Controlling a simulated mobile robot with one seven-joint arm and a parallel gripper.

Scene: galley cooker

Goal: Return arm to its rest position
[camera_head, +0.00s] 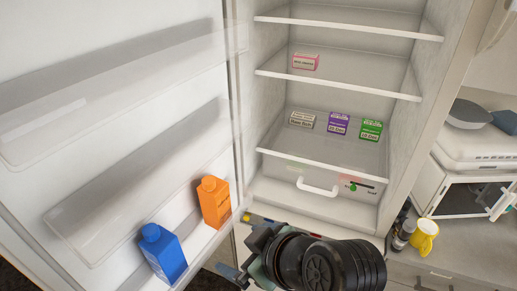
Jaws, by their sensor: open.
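My gripper (240,246) is at the bottom centre, in front of the fridge's lower drawer, with my black arm coming in from the right. Its fingers are apart and I see nothing between them, though part of it is hidden behind its own wrist. The fridge (340,144) stands open, its door (110,110) swung out to the left. The gripper is below the shelves and to the right of the door's bottom rack.
An orange carton (214,203) and a blue carton (163,252) stand in the door rack. A pink box (305,62) is on the middle shelf; white (302,119), purple (338,124) and green (371,130) boxes sit lower.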

